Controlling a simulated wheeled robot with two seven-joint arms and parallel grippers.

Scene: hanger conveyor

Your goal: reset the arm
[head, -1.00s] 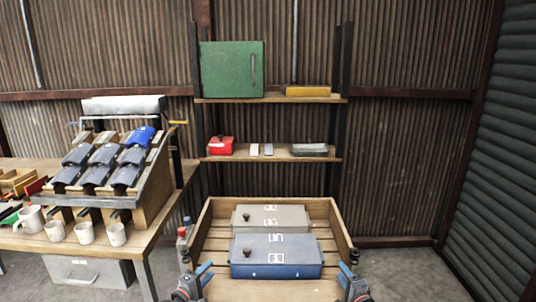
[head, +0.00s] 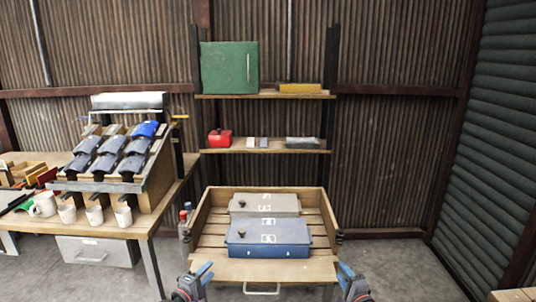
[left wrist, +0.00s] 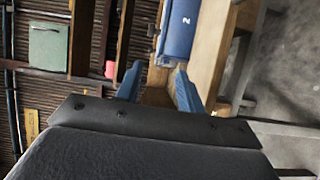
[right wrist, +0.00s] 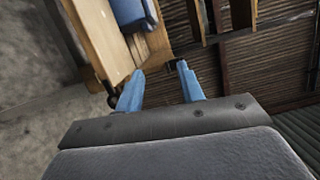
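My left gripper (head: 203,272) is at the bottom of the head view, left of the wooden drawer-like tray's front edge. In the left wrist view its blue fingers (left wrist: 160,88) are apart with nothing between them. My right gripper (head: 346,273) is at the bottom, right of the tray's front edge. In the right wrist view its blue fingers (right wrist: 160,80) are also apart and empty. Both grippers are in front of the tray and hold nothing.
The wooden tray (head: 275,271) holds a blue case (head: 290,238) and a grey case (head: 285,203). At left, a table (head: 145,220) bears a tiered rack and mugs (head: 123,216).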

